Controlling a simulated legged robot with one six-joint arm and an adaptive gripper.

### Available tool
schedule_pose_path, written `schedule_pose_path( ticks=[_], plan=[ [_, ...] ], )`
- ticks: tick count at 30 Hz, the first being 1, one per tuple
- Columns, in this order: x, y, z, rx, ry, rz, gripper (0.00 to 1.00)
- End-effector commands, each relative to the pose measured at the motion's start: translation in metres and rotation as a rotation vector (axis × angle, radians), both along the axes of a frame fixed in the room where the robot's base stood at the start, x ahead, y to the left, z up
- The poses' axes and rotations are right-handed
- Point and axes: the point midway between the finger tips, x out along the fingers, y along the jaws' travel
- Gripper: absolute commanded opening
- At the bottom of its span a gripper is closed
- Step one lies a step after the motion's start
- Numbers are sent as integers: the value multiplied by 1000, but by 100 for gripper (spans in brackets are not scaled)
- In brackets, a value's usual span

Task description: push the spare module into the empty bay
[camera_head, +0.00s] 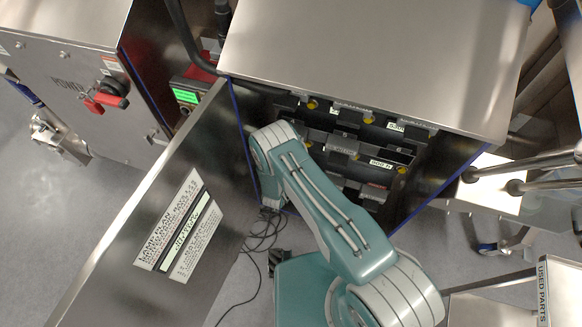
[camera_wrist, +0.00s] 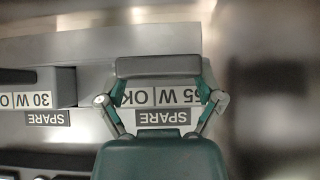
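In the wrist view the spare module shows a plain grey bar-shaped front (camera_wrist: 158,66). Below it is an upside-down label reading about 65 W OK, with a dark SPARE tag (camera_wrist: 162,117). My gripper (camera_wrist: 161,88) has one finger at each end of the bar, seemingly closed against both sides. In the head view my arm bends down at the cabinet's left side and hides the gripper and module. The open cabinet front (camera_head: 345,150) has rows of grey modules with yellow round marks and white labels. Dark gaps show between them, but I cannot tell which is the empty bay.
A second spare module (camera_wrist: 35,88), labelled 30 W, sits left of mine in the wrist view. The open door panel (camera_head: 150,215) with a lamp plan stands left of the arm. Black cables (camera_head: 265,235) lie on the floor. A power box (camera_head: 65,90) stands farther left.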

Motion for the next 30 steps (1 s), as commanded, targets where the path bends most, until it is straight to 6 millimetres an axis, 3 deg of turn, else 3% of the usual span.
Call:
schedule_pose_path(
  ticks=[3, 4, 6, 8, 30],
  plan=[
    [1, 0, 0, 1, 0, 1, 24],
    [2, 1, 1, 1, -4, 1, 81],
    [2, 1, 1, 1, -4, 1, 50],
    [2, 1, 1, 1, -4, 1, 24],
    [-18, 8, 1, 1, -4, 2, 24]
  ],
)
